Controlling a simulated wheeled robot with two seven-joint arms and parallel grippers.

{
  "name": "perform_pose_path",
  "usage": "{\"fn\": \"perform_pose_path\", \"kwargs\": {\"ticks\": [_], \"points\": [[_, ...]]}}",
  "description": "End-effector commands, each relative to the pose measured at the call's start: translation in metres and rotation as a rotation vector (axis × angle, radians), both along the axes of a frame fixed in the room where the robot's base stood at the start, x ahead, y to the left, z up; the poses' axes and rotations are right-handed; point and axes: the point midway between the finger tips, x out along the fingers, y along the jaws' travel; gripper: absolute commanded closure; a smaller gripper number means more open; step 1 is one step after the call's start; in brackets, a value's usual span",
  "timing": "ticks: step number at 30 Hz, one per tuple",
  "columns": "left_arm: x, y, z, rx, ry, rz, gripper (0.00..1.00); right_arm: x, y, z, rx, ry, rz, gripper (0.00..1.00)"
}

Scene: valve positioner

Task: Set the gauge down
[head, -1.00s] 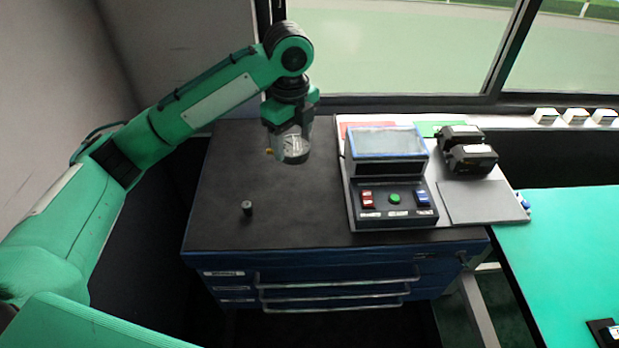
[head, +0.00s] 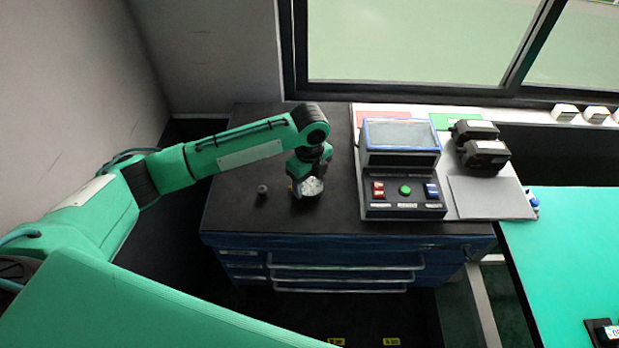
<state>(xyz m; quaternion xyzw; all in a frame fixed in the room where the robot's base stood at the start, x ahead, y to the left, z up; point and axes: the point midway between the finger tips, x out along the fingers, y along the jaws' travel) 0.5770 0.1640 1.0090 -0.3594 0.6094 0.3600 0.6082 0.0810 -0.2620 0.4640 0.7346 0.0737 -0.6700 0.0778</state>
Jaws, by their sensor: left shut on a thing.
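My left gripper (head: 306,178) points down over the black top of the blue drawer cabinet (head: 330,214). It is shut on the gauge (head: 311,188), a small round thing with a white face and a dark lower rim. The gauge is low, at or just above the cabinet top; I cannot tell whether it touches. The gripper hides its upper part. My right gripper is not in view.
The cabinet top in front is clear.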

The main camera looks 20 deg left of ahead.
Motion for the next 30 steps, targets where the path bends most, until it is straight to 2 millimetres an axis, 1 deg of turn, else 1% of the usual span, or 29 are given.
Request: {"fn": "perform_pose_path", "kwargs": {"ticks": [11, 12, 14, 15, 24, 26, 29, 30], "points": [[0.001, 0.0, -0.005, 0.0, -0.002, 0.0, 0.65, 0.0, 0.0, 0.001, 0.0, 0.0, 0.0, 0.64], [0.001, 0.0, -0.005, 0.0, -0.002, 0.0, 0.32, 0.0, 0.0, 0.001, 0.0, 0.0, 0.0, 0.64], [0.001, 0.0, -0.005, 0.0, -0.002, 0.0, 0.2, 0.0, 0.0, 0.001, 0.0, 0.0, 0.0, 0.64], [0.001, 0.0, -0.005, 0.0, -0.002, 0.0, 0.16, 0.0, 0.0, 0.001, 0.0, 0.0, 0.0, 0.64], [0.001, 0.0, -0.003, 0.0, -0.002, 0.0, 0.16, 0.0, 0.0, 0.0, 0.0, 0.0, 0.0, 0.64], [0.001, 0.0, 0.0, -0.001, -0.003, 0.0, 0.16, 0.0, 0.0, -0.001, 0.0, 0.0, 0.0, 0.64], [0.002, 0.0, 0.013, -0.001, -0.005, -0.001, 0.16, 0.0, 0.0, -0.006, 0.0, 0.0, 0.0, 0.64], [0.002, 0.0, 0.02, -0.001, -0.006, -0.001, 0.16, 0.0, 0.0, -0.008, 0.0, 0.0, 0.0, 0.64]]}}
